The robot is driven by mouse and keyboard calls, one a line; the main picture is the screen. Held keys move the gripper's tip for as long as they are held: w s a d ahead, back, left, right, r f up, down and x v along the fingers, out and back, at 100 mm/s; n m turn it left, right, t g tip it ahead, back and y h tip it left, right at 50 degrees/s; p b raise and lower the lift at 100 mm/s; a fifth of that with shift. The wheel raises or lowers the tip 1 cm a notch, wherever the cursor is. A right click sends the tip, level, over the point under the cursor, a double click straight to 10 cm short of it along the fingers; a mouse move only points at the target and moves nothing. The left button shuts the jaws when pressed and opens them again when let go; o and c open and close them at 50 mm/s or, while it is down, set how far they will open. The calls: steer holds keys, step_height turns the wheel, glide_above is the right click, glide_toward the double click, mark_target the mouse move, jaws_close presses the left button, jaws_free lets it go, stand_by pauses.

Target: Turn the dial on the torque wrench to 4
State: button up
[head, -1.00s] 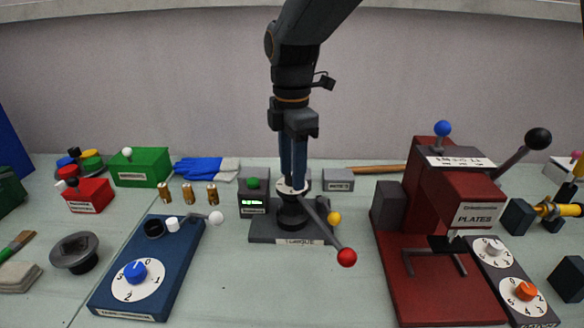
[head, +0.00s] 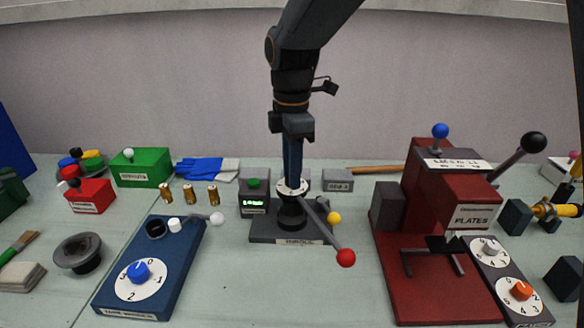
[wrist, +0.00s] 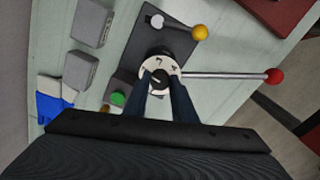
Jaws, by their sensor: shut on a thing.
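The torque wrench stands on a dark grey base (head: 262,232) at mid-table, with a label on the base's front edge. Its white dial (head: 292,190) sits on top of a black post (head: 291,212) and also shows in the wrist view (wrist: 164,63). A grey lever with a red ball (head: 346,258) reaches out from the post towards the front right. My gripper (head: 292,181) points straight down over the dial. In the wrist view its two fingers (wrist: 160,84) are shut on the dial's dark knob (wrist: 159,77). Some dial numbers show, but the setting is unclear.
A yellow ball (head: 334,218) stands close to the lever. A grey box with a green button and display (head: 254,199) is just left of the wrench. A red machine (head: 445,235) is to the right, a blue dial panel (head: 150,270) to the left.

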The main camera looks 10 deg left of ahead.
steer(key=m+p, duration=0.4)
steer(key=m, duration=0.2)
steer(key=shift+r, duration=0.1)
steer(key=m+p, duration=0.2)
steer(key=m, duration=0.3)
steer(key=shift+m+p, duration=0.3)
steer(key=shift+p, duration=0.1)
steer(key=m+p, duration=0.2)
steer(key=m, duration=0.3)
steer(key=shift+m, duration=0.3)
steer(key=m+p, duration=0.2)
steer(key=m, duration=0.2)
steer(key=shift+m, duration=0.7)
steer(key=o, duration=1)
steer(key=shift+o, duration=0.2)
steer(key=shift+r+b, duration=1.05)
steer(key=shift+r, duration=2.75)
